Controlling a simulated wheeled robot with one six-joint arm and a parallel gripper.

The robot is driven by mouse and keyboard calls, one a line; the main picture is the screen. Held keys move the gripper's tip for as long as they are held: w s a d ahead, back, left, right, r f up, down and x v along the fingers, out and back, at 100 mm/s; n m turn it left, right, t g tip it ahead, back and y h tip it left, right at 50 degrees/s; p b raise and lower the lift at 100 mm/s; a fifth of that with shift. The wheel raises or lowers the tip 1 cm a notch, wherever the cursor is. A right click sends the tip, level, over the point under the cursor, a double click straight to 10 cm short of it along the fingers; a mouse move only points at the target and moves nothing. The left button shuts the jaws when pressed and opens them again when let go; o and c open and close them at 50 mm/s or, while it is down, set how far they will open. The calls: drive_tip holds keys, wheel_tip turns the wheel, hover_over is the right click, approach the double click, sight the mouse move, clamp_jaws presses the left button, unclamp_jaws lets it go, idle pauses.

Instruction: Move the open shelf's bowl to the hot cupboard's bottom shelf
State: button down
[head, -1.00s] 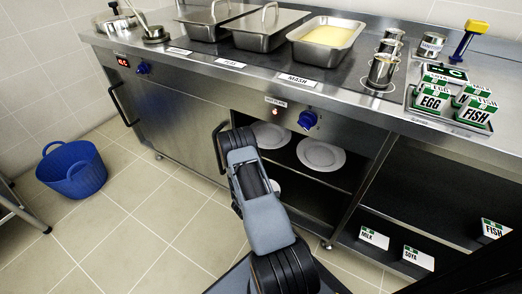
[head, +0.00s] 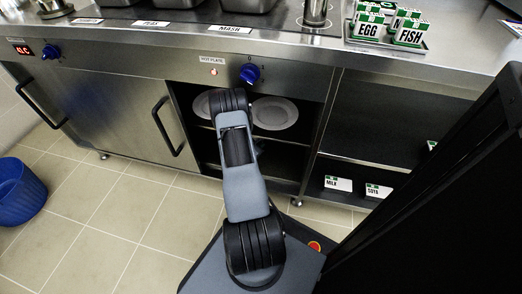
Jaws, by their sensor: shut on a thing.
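The hot cupboard (head: 311,140) stands open under the counter, with a dark interior. Two pale plates, a right one (head: 275,113) and a left one (head: 203,104), lie on its upper shelf. Its bottom shelf (head: 283,160) is dark, and my arm covers its left part. My arm reaches up the picture to the cupboard opening. My gripper is hidden behind the arm, so its jaws cannot be seen. I cannot make out any bowl. The open shelf (head: 375,130) is the dark bay right of the cupboard; its visible part holds no bowl.
Milk (head: 338,184) and soya (head: 377,190) cards stand low in the right bay. A cupboard door (head: 118,112) with a black handle is left of the opening. A tall black panel (head: 440,190) fills the right side. The blue tub (head: 18,192) is far left; floor between is clear.

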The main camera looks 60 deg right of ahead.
drive_tip(key=shift+d, duration=0.4)
drive_tip(key=f+b, duration=0.2)
drive_tip(key=f, duration=0.1)
drive_tip(key=shift+d+f+b, duration=0.3)
drive_tip(key=shift+d+b, duration=0.05)
drive_tip(key=shift+b, duration=0.05)
drive_tip(key=shift+r, duration=0.1)
drive_tip(key=c, duration=1.2)
unclamp_jaws()
drive_tip(key=shift+p+v, duration=2.8)
drive_tip(key=shift+v, duration=3.2)
